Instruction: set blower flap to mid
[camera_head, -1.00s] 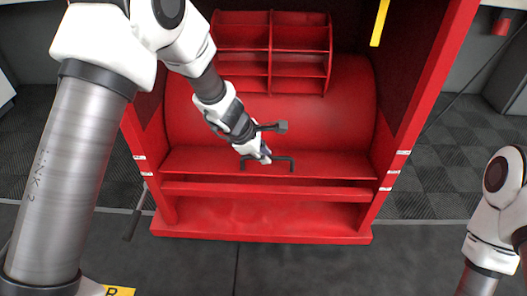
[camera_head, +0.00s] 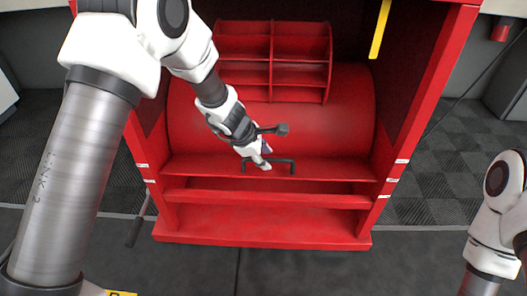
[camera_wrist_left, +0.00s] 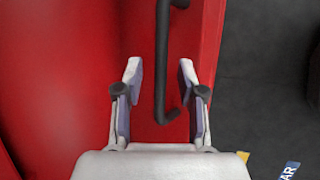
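The blower is a red housing with a curved drum (camera_head: 310,125). A black bar handle (camera_head: 280,160) sits on the red flap ledge (camera_head: 335,170) at its front. My right gripper is out of view; only part of the right arm shows at the right edge.
Red side walls (camera_head: 425,105) flank the drum, and a red compartmented rack (camera_head: 270,60) stands above it. A yellow strip (camera_head: 380,27) hangs at upper right. A black lever (camera_head: 138,220) is outside the left wall. Dark floor (camera_head: 300,270) in front is clear.

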